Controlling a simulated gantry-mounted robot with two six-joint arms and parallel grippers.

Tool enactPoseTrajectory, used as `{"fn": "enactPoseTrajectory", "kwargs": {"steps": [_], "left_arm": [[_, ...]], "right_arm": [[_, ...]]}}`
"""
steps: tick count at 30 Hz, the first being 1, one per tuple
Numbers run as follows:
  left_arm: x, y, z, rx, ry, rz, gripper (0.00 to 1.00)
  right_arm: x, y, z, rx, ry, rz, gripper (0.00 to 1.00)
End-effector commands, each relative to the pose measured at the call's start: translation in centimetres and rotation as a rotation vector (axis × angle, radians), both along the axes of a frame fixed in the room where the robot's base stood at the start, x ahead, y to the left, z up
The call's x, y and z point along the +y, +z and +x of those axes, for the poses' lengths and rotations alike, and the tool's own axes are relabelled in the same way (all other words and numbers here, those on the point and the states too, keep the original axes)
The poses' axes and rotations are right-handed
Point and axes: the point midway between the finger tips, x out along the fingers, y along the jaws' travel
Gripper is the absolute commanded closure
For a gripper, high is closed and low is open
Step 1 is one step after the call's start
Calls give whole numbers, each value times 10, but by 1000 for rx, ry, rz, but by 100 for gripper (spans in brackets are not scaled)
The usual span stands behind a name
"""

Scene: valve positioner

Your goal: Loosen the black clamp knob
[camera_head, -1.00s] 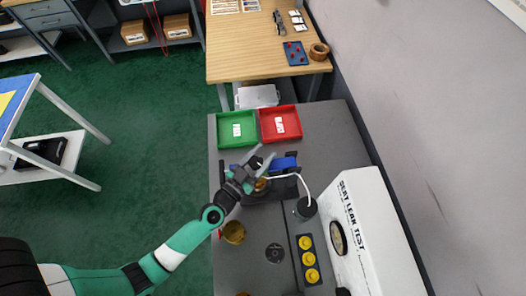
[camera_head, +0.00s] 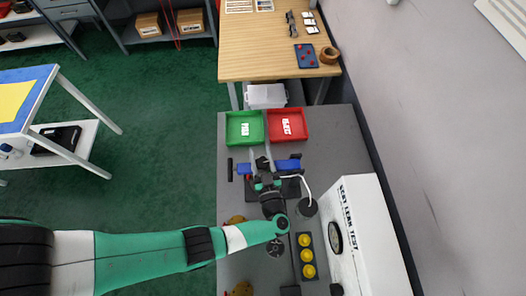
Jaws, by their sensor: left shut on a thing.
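My left gripper (camera_head: 261,163) reaches in from the left over the grey bench. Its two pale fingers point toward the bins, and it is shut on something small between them. That thing looks to be the black clamp knob, but the gripper hides most of it. The fingers are over the middle of a blue fixture (camera_head: 288,163) with blue ends and a black bar (camera_head: 230,170) at its left. A black block (camera_head: 291,188) sits just right of the gripper. My right gripper is not in view.
A green bin (camera_head: 244,141) and a red bin (camera_head: 302,125) stand behind the fixture. A dark cylinder (camera_head: 306,209) with a white tube, a yellow-button panel (camera_head: 306,256) and the white seat leak test box (camera_head: 372,225) stand to the right. Brass parts (camera_head: 236,219) lie partly behind my arm.

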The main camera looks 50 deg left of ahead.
Motion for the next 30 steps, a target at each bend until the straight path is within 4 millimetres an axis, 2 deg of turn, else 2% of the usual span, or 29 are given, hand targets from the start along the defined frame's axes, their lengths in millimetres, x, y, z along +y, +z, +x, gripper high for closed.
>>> {"fn": "enactPoseTrajectory", "kwargs": {"steps": [1, 15, 21, 30], "left_arm": [[-1, -6, 1, -5, 43, -1, 100], [3, -6, -11, -4, 425, -1, 100], [4, -3, -15, -3, 514, 0, 100], [4, 0, -17, -1, 558, 0, 100]], "right_arm": [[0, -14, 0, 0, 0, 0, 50], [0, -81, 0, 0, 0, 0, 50], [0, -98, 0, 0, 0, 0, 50], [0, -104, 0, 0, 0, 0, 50]]}}
